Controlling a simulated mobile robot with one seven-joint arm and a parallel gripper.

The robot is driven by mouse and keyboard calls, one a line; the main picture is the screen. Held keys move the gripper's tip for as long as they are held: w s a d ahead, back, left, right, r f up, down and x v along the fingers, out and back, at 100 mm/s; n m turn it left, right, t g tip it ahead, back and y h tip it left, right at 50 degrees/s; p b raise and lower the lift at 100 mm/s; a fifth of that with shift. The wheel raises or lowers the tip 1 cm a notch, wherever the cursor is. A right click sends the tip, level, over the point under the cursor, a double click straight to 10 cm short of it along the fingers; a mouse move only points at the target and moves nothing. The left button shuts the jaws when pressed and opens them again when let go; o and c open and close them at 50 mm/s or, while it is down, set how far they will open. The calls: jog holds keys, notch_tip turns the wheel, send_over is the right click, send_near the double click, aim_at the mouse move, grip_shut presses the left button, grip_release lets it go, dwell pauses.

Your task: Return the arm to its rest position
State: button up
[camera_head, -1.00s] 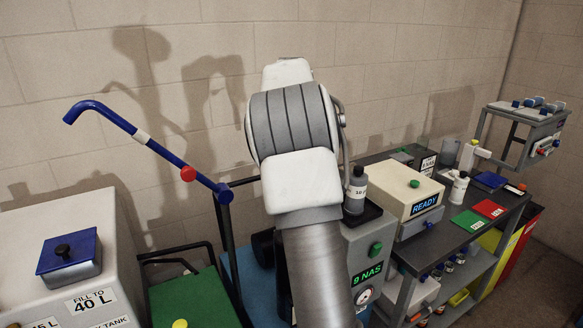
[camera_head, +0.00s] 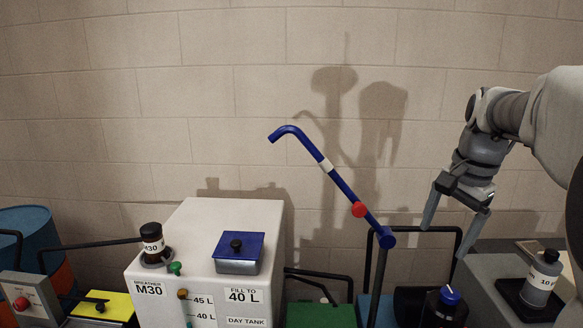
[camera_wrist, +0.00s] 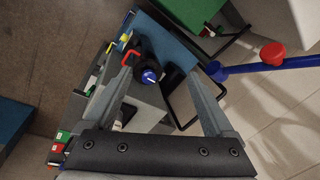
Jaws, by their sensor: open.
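My arm (camera_head: 560,120) reaches in from the right in the head view. My gripper (camera_head: 446,240) is open, with its two fingers spread and pointing down, and nothing is between them. It hangs in the air to the right of the blue bent pipe (camera_head: 345,190) with the red knob. In the wrist view, my gripper's fingers (camera_wrist: 163,68) are apart.
A grey bottle (camera_head: 541,280) sits in a black tray at right. The blue pipe stands close to my gripper. Open air lies above the tank.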

jog(key=s+a+f+n+t, duration=0.1)
jog(key=s+a+f+n, duration=0.2)
jog(key=s+a+n, duration=0.3)
jog(key=s+a+f+n+t, duration=0.2)
jog(key=s+a+n, duration=0.4)
jog(key=s, duration=0.7)
jog(key=shift+a+f, duration=0.45)
jog(key=shift+a, duration=0.45)
jog(key=shift+d, duration=0.15)
